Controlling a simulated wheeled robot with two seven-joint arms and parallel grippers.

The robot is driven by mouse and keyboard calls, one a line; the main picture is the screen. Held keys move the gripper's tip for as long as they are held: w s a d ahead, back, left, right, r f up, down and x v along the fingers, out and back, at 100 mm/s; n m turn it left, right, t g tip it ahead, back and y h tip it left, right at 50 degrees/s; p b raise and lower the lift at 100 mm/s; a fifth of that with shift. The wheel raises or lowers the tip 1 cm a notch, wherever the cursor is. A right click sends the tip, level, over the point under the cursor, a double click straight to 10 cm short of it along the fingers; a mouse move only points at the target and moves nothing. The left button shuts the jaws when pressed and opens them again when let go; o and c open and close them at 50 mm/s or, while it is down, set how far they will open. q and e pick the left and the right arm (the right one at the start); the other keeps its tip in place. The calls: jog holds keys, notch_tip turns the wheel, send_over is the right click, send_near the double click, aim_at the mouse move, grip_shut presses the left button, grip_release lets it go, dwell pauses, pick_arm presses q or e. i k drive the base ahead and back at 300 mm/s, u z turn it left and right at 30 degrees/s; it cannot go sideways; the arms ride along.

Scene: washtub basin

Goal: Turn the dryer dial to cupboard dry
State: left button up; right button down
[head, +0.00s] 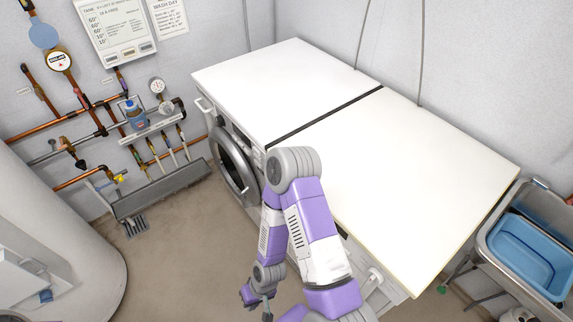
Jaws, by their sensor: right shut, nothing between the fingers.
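The two machines stand side by side under white tops, and the right-hand one (405,195) appears to be the dryer. Its front is seen steeply from above and is mostly hidden by my purple and grey right arm. A small white rounded part (374,275) shows on its front edge; I cannot tell whether it is the dial. No dial markings can be read. My right gripper (261,303) is low in front of the machines, at the bottom of the picture, small and partly hidden, shut and empty. It is apart from the machine front. My left gripper is out of view.
Pipes and gauges line the left wall, above a grey trough (163,190). A white tank (60,240) stands at lower left. A blue basin (522,252) stands at right.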

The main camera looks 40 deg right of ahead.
aim_at(374, 276)
jog(key=z, duration=1.75)
jog(key=k, duration=0.4)
jog(key=z, duration=0.6)
jog(key=i, duration=0.15)
jog(key=z, duration=0.1)
